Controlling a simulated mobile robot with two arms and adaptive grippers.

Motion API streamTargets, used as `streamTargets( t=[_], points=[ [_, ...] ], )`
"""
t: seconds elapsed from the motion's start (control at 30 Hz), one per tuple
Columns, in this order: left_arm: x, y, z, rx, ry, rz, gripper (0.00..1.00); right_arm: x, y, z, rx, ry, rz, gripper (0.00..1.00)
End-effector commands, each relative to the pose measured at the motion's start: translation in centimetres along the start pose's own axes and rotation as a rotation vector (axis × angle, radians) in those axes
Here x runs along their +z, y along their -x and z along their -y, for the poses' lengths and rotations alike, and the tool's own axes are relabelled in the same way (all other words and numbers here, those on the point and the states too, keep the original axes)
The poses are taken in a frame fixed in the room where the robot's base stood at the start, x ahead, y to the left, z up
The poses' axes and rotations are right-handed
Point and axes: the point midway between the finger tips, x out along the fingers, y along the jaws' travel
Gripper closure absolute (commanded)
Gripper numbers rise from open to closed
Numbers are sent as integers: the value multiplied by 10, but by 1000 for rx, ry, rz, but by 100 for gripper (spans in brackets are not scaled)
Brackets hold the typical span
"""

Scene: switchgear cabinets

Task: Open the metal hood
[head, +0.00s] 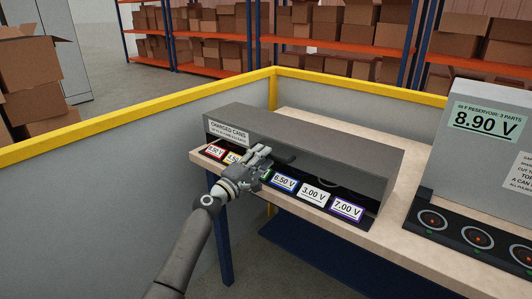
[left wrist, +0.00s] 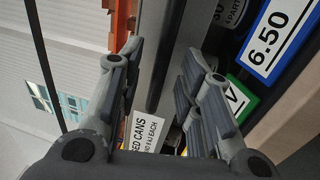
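The metal hood (head: 330,155) is a long grey cover on the table, lowered over a row of cans, with a "CHARGED CANS" sign on its left front. A dark bar handle (head: 281,157) sticks out from its front. My left gripper (head: 264,156) is at the left end of this handle. In the left wrist view the fingers of my left gripper (left wrist: 160,85) are spread, with the dark handle bar (left wrist: 165,55) running between them and gaps seen on both sides. Whether a finger touches the bar is unclear. My right gripper is not in view.
Voltage labels, such as the 6.50 V label (head: 284,181), line the front below the hood. A grey reservoir box (head: 480,150) reading 8.90 V stands at the right of the wooden table (head: 395,212). A yellow-topped partition (head: 130,127) runs behind and left.

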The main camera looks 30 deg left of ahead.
Motion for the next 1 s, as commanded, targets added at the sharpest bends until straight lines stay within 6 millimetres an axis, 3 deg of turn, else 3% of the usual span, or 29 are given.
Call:
streamTargets(
  t=[0.2, 0.57, 0.83, 1.0],
  points=[
    [0, -21, 0, 0, 0, 0, 67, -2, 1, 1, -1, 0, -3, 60],
    [0, -25, 1, -1, -1, 0, 67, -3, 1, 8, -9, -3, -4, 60],
    [0, -25, 1, -1, -1, 0, 99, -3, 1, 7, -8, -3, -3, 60],
    [0, -24, 1, -1, -1, 0, 100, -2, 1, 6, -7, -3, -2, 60]
  ],
)
